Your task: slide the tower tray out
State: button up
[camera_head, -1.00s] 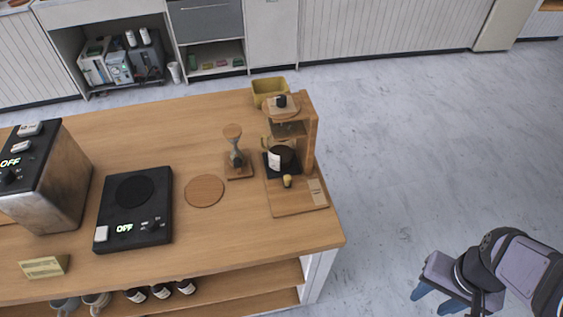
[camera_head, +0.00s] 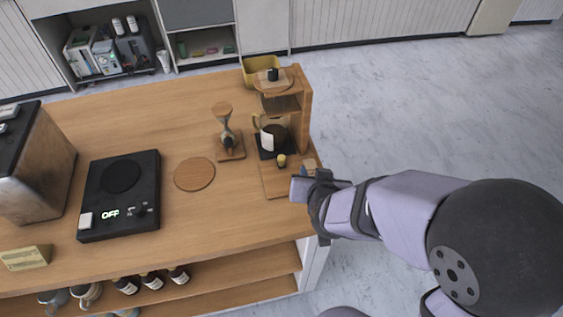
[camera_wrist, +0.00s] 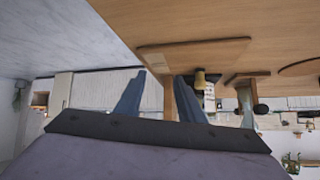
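The wooden coffee tower (camera_head: 303,108) stands at the right end of the counter. Its dark tray (camera_head: 264,154) lies low on the tower base, under the glass carafe (camera_head: 273,136). A small yellow knob (camera_head: 282,160) is at the tray's front; it also shows in the wrist view (camera_wrist: 200,79). My gripper (camera_head: 303,178) is over the front right of the tower base, near the knob. The wrist view is upside down: the blue fingers of my gripper (camera_wrist: 160,84) are apart with nothing between them, and the knob lies right of both. The fingertips are partly hidden in the head view.
A wooden hourglass-shaped stand (camera_head: 226,132) is left of the tower, and a yellow bin (camera_head: 262,68) is behind it. A round wooden coaster (camera_head: 194,174) and a black scale (camera_head: 120,195) reading OFF lie further left. Floor is clear to the right.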

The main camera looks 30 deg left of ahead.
aim_at(281, 160)
jog(key=s+a+t, duration=0.1)
jog(key=a, duration=0.1)
jog(key=s+a+y, duration=0.1)
jog(key=a, duration=0.1)
jog(key=s+a+n+t+b, duration=0.1)
jog(key=s+a, duration=0.1)
jog(key=shift+a+r+t, duration=0.25)
jog(key=shift+a+t, duration=0.05)
jog(key=shift+a, duration=0.1)
jog(key=shift+s+a+r+y, duration=0.15)
jog(key=shift+s+a+y, duration=0.05)
jog(key=shift+y, duration=0.1)
jog(key=shift+w, duration=0.15)
jog(key=shift+p+x, duration=0.45)
jog(key=shift+x, duration=3.05)
grip_shut()
